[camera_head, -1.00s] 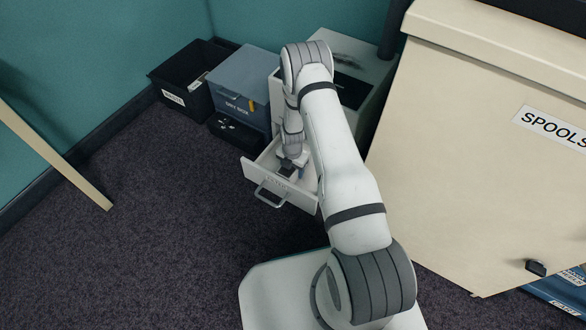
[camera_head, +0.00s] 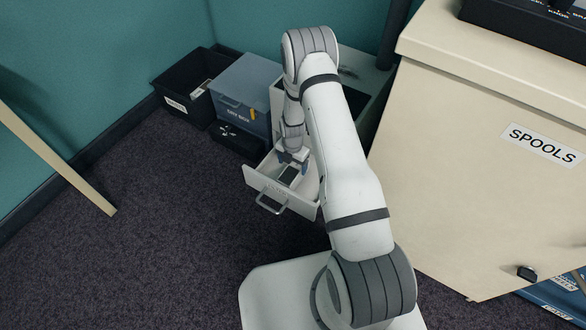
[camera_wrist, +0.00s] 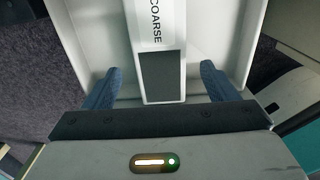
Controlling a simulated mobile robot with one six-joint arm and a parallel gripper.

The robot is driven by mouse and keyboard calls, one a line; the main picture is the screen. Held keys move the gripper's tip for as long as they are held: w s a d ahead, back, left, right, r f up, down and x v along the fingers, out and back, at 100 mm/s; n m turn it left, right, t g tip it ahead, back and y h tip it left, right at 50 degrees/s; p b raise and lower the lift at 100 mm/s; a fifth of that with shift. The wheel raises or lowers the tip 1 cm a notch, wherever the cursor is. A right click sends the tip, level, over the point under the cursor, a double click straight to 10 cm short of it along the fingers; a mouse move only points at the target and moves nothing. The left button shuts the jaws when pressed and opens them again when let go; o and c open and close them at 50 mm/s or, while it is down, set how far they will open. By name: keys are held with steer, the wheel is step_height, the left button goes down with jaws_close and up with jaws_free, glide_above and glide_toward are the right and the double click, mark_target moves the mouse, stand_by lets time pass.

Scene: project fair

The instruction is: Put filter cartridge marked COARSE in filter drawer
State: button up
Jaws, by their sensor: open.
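The filter cartridge (camera_wrist: 158,28) is a white block with a dark grey end and the word COARSE. It lies inside the open white filter drawer (camera_wrist: 201,22) in the wrist view. My gripper (camera_wrist: 160,85) is open, with one blue finger on each side of the cartridge's dark end and a visible gap at both sides. In the head view the cartridge (camera_head: 288,175) shows small in the drawer (camera_head: 262,182), just below my gripper (camera_head: 292,157). My arm hides the drawer's right part and much of the cabinet behind it.
A black bin (camera_head: 172,88) and a blue-grey dry box (camera_head: 240,85) stand left of the drawer, with a low black box (camera_head: 232,138) in front. A large cream SPOOLS cabinet (camera_head: 450,150) stands at the right. The carpet (camera_head: 150,240) in front of the drawer is clear.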

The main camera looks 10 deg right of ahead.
step_height(320, 180, up, 4)
steer(key=shift+r+p, duration=0.25)
steer(key=shift+p, duration=0.25)
step_height(320, 180, up, 11)
steer(key=m, duration=0.5)
step_height(320, 180, up, 14)
steer(key=m, duration=0.7)
glide_above(292, 170)
steer(key=s, duration=0.6)
steer(key=s+r+m, duration=0.7)
steer(key=s, duration=0.3)
steer(key=s+r+m+t, duration=0.1)
steer(key=s+r+m, duration=0.7)
steer(key=s, duration=0.3)
steer(key=shift+s+d+r, duration=0.15)
steer(key=shift+s+r, duration=0.15)
